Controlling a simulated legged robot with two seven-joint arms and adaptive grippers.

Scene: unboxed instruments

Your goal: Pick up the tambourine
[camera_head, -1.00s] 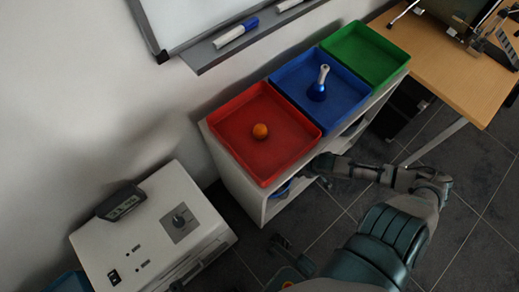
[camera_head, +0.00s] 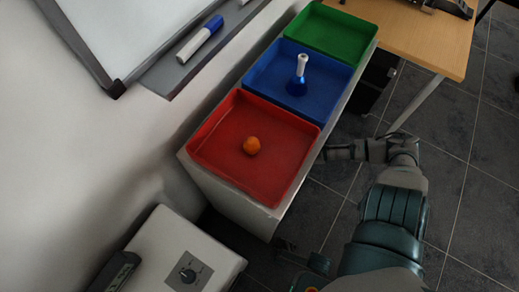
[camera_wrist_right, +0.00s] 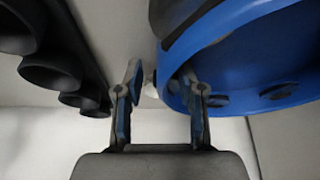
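In the right wrist view a round blue object with a dark band and dark discs along its rim, apparently the tambourine (camera_wrist_right: 245,60), fills the upper right. My right gripper (camera_wrist_right: 160,80) is open. Its right finger overlaps the blue rim and part of the rim lies between the fingers; I cannot tell if they touch. In the head view my right arm reaches left beneath the trays, and its gripper and the tambourine are hidden by the shelf. My left gripper (camera_head: 302,254) is low in the head view, its fingers apart and empty.
A white shelf unit (camera_head: 222,192) carries a red tray (camera_head: 205,150) with an orange ball (camera_head: 251,145), a blue tray (camera_head: 262,75) with a blue bell (camera_head: 298,86), and a green tray (camera_head: 335,30). Dark tubes (camera_wrist_right: 50,70) stand left of my right gripper. A wooden table (camera_head: 440,45) is behind.

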